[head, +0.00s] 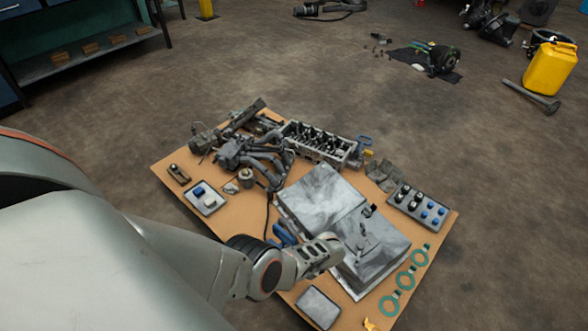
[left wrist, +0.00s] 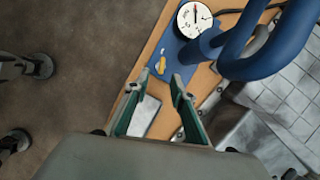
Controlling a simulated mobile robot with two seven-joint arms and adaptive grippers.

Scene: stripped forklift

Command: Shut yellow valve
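The yellow valve handle (left wrist: 160,65) shows in the left wrist view, small, on a blue base plate (left wrist: 170,48) beside a round white gauge (left wrist: 195,19). A thick blue pipe (left wrist: 243,62) rises from this plate to the right. My left gripper (left wrist: 159,77) is open, with its two green-edged fingers apart and nothing held. The handle appears just beyond the fingertips, and I see no contact. In the head view, the blue pipe (head: 284,235) is partly hidden behind my left arm, and I cannot make out the yellow handle there. My right gripper is not in view.
The board (head: 437,225) carries an engine block (head: 318,145), grey metal covers (head: 322,196), green rings (head: 389,305) and a small-parts tray (head: 419,205). A grey tray (head: 318,308) lies near its front edge.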

